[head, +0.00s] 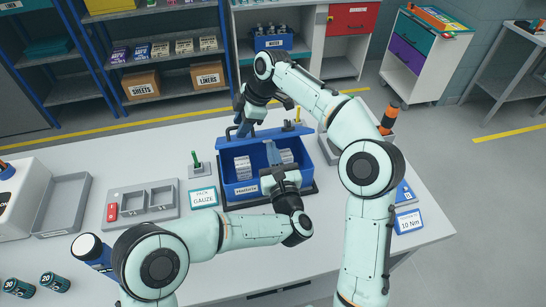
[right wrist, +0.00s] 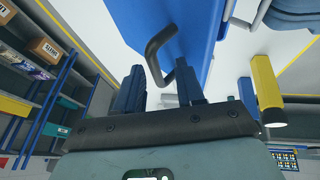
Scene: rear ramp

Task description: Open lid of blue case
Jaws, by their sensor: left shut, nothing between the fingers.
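The blue case (head: 228,190) stands on the table with its top open, and white packs (head: 243,168) show inside. Its blue lid (head: 300,134) is at the back, partly hidden by my right arm. My right gripper (head: 243,122) is at the lid's far left, beside a dark handle (head: 229,133). In the right wrist view the fingers (right wrist: 160,68) are apart, with the dark handle (right wrist: 158,45) of a blue panel (right wrist: 193,35) at their tips; contact is unclear. My left gripper (head: 272,152) is shut and empty, reaching over the case's front edge with its fingertips above the inside.
A grey tray (head: 142,213) and a gauze card (head: 203,197) lie left of the case. A small stand with a green peg (head: 195,160) is close by. An orange-black tool (head: 389,119) and a torque card (head: 408,221) are right of my right arm.

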